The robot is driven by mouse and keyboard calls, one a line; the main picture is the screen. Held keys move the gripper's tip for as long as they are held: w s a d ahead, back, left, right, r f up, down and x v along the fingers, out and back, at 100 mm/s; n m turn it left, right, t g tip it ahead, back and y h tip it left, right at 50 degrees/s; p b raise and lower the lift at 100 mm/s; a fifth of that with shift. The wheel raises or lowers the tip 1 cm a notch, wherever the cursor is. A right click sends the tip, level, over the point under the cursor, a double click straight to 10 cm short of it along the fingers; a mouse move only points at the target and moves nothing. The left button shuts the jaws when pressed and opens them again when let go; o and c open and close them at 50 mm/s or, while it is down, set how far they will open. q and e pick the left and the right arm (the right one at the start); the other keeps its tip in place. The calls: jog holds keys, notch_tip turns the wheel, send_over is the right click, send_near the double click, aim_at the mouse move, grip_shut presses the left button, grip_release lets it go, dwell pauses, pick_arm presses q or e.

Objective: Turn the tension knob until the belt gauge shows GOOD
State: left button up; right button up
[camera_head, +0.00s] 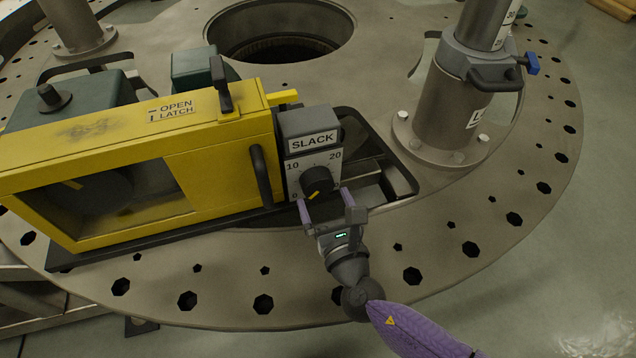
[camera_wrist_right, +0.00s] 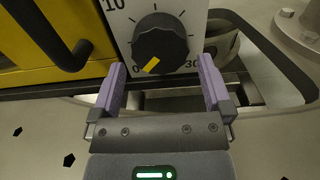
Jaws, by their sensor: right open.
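The black tension knob (camera_head: 317,181) sits on a white dial face with numbers, on the front of a grey box. Its yellow pointer is turned to the lower left, near 0, and it also shows in the right wrist view (camera_wrist_right: 160,45). The belt gauge (camera_head: 312,142) above the dial reads SLACK. My right gripper (camera_head: 325,197) is open, its two purple fingers just below the knob, one toward each side, apart from it. In the right wrist view nothing is between the fingertips (camera_wrist_right: 160,85). My left gripper is not in view.
A yellow guard (camera_head: 215,125) with a black handle (camera_head: 261,176) and an OPEN LATCH label stands left of the dial. A grey post (camera_head: 450,110) with a clamp stands to the right. The round plate (camera_head: 330,275) has several holes; its front is mostly clear.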

aim_at(320, 190)
jog(key=shift+x, duration=1.8)
jog(key=shift+c, duration=0.3)
jog(key=c, duration=0.9)
